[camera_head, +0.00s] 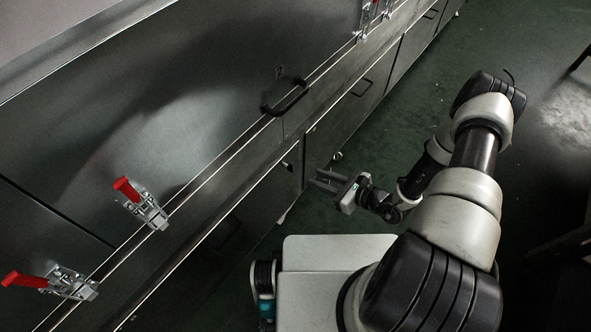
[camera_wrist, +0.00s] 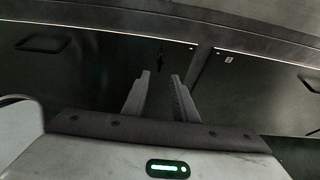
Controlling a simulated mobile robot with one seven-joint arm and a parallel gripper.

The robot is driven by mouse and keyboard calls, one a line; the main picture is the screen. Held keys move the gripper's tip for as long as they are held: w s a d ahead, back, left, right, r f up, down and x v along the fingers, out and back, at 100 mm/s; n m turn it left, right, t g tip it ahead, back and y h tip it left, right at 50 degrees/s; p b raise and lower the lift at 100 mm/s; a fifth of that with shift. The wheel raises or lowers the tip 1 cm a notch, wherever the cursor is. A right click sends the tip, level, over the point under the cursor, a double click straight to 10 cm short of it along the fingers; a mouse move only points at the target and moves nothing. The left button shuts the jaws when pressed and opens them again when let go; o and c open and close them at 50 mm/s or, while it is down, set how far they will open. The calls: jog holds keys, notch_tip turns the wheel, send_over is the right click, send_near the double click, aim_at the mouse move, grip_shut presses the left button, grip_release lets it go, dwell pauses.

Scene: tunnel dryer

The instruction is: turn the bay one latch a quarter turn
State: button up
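Two red-handled toggle latches show at the lower left of the head view, one nearer the middle (camera_head: 146,208) and one by the lower left edge (camera_head: 68,281). Another latch (camera_head: 371,14) is cut off at the top. No label tells me which is bay one. A small dark fitting (camera_wrist: 162,59) stands on the lower panel ahead in the wrist view; I cannot tell if it is a latch. My gripper (camera_head: 320,181) is open and empty, pointing at the lower cabinet front, apart from it. It also shows in the wrist view (camera_wrist: 159,80), a gap between its fingers.
A black bar handle (camera_head: 285,98) sits on the dryer's metal side. Lower cabinet doors with recessed handles (camera_wrist: 42,43) run below the ledge. A small pale label (camera_wrist: 229,59) is right of the door seam. Dark green floor (camera_head: 400,95) is open beside the dryer.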

jog(key=b+x, duration=0.1)
jog(key=x, duration=1)
jog(key=shift+b, duration=0.4)
jog(key=shift+f, duration=0.1)
jog(key=shift+d, duration=0.1)
grip_shut()
